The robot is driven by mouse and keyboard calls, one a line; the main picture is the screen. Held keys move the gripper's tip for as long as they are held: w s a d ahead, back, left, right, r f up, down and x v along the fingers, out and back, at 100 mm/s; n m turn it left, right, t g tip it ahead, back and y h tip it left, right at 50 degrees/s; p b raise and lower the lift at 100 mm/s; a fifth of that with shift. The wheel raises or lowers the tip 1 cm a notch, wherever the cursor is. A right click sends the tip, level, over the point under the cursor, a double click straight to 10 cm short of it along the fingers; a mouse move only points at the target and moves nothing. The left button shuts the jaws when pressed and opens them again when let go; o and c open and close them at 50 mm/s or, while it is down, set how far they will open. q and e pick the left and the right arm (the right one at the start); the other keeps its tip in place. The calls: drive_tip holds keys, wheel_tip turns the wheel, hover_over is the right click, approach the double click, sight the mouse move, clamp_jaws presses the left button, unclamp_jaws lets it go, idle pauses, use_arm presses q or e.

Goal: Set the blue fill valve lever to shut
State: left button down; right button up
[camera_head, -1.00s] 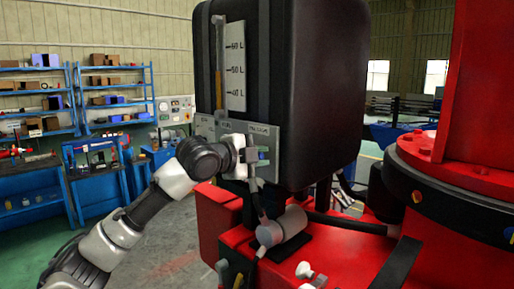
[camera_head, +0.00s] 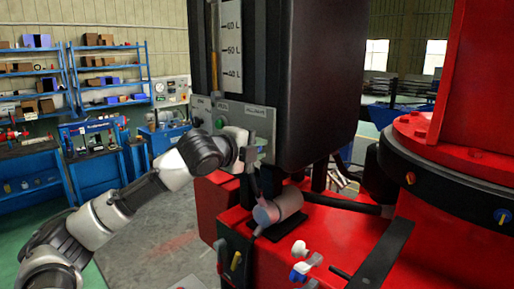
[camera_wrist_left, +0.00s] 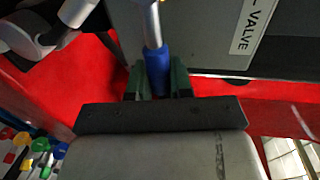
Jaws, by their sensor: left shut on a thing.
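The blue grip of the fill valve lever (camera_wrist_left: 157,62) shows in the left wrist view, at the end of a metal rod that runs up out of the picture. My left gripper (camera_wrist_left: 157,84) is shut on this grip, with one dark green finger on each side. In the head view my left gripper (camera_head: 250,158) is in front of the lower part of the grey valve plate (camera_head: 236,112) on the dark tank. The lever is mostly hidden there by my gripper. A label reading "VALVE" (camera_wrist_left: 255,25) is on the grey plate in the wrist view. My right gripper is not in view.
A grey cylinder (camera_head: 278,208) sits on the red crane body (camera_head: 330,245) just below my left gripper. The dark tank (camera_head: 310,90) stands close behind it. Blue shelves (camera_head: 100,75) and a workbench are far back left. The floor between is clear.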

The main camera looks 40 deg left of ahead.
use_arm(q)
drive_tip(key=shift+f, duration=0.15)
drive_tip(key=c, duration=1)
unclamp_jaws()
drive_tip(key=shift+c, duration=0.2)
drive_tip(key=shift+s, duration=0.25)
drive_tip(key=b+v, duration=1)
drive_tip(key=shift+s+r, duration=0.2)
